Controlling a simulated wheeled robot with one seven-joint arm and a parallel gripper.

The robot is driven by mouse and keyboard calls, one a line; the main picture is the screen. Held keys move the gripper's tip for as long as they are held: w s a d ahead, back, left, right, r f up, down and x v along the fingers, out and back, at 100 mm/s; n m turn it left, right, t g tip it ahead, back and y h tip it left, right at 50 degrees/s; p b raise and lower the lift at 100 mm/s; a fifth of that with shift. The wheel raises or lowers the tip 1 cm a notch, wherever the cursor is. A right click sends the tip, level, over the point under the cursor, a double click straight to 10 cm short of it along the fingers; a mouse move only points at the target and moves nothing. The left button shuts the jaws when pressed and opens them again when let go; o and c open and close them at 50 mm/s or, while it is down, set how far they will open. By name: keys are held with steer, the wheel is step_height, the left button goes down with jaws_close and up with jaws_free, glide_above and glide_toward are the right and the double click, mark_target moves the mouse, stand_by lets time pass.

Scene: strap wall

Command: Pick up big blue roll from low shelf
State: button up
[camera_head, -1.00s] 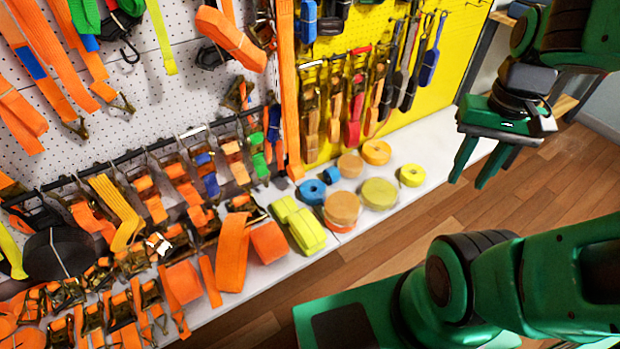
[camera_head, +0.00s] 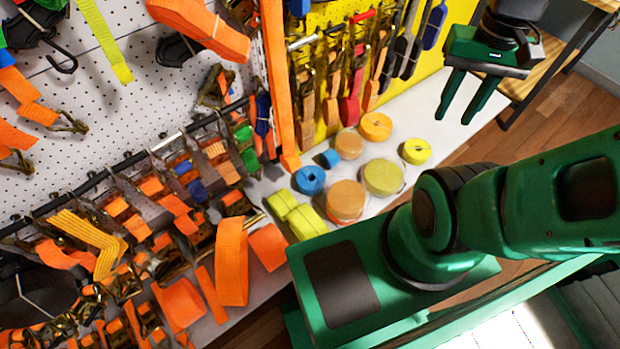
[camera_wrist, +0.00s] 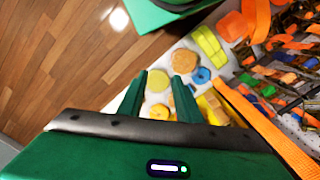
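The big blue roll (camera_head: 309,180) lies flat on the white low shelf (camera_head: 452,122), with a dark hole in its middle. In the wrist view the blue roll (camera_wrist: 201,75) shows beyond the fingers, to their right. A smaller blue roll (camera_head: 331,158) lies just behind it. My gripper (camera_head: 463,108) is open and empty, with green fingers pointing down. It hangs at the upper right of the head view, well to the right of the blue roll and apart from it. In the wrist view the open fingers of my gripper (camera_wrist: 160,92) show a gap between them.
Tan rolls (camera_head: 345,200), a yellow-green roll (camera_head: 383,176), an orange roll (camera_head: 375,127) and a yellow roll (camera_head: 416,151) lie around the blue roll. Yellow-green folded straps (camera_head: 305,222) lie in front. Straps hang from the pegboard (camera_head: 150,100) behind. Wooden floor is free at the right.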

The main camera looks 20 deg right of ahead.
steer(key=o, duration=1)
steer(key=shift+s+r, duration=0.2)
steer(key=shift+s, duration=0.2)
steer(key=o, duration=0.8)
steer(key=w+n, duration=0.1)
steer(key=w, duration=0.1)
steer(key=w+d+f, duration=0.1)
steer(key=w+f+n, duration=0.1)
steer(key=w, duration=0.1)
steer(key=shift+w+d+n, duration=0.2)
steer(key=shift+w+n, duration=0.1)
steer(key=shift+w, duration=0.05)
steer(key=shift+c, duration=0.2)
steer(key=w+a+f+n+t+y, duration=0.1)
steer(key=w+a+f+n, duration=0.1)
steer(key=w+f+n, duration=0.55)
steer(key=w+a+f+n, duration=0.2)
steer(key=w+f, duration=0.9)
steer(key=w, duration=0.2)
steer(key=n+t+y, duration=0.1)
steer(key=n+y, duration=0.2)
steer(key=n, duration=0.4)
glide_above(311, 178)
steer(key=s+d, duration=0.3)
steer(key=f, duration=3.2)
steer(key=shift+d+f, duration=0.1)
steer(key=shift+d, duration=0.1)
steer(key=x, duration=1.1)
steer(key=shift+s+f, duration=0.1)
steer(key=shift+f, duration=0.05)
